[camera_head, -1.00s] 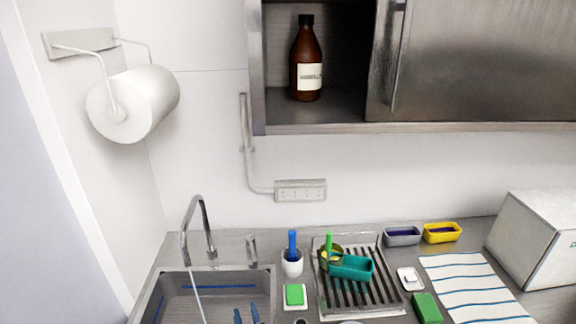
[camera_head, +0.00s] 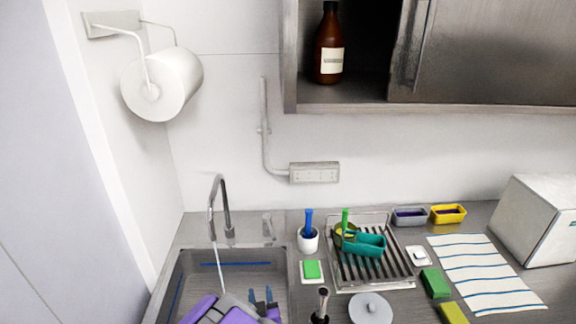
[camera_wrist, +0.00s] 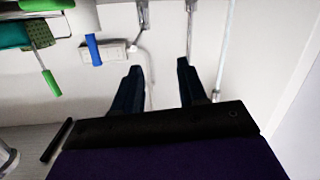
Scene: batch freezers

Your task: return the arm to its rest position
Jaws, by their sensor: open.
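My gripper (camera_head: 261,296) shows at the bottom of the head view, in front of the sink (camera_head: 190,265). Its two dark blue fingers point up in the picture and stand apart with nothing between them. Purple and grey parts of my arm (camera_head: 215,310) are beside it at the lower left. In the wrist view, my gripper (camera_wrist: 158,68) also shows open and empty, with the white wall beyond the fingers. That view is upside down.
A faucet (camera_head: 217,200) rises behind the sink. Right of it are a white cup (camera_head: 308,241), a dish rack (camera_head: 345,279), a teal container (camera_head: 365,246) and a striped cloth (camera_head: 485,275). A steel cabinet (camera_head: 500,55) with a brown bottle (camera_head: 329,45) hangs above. A paper roll (camera_head: 160,85) is on the wall.

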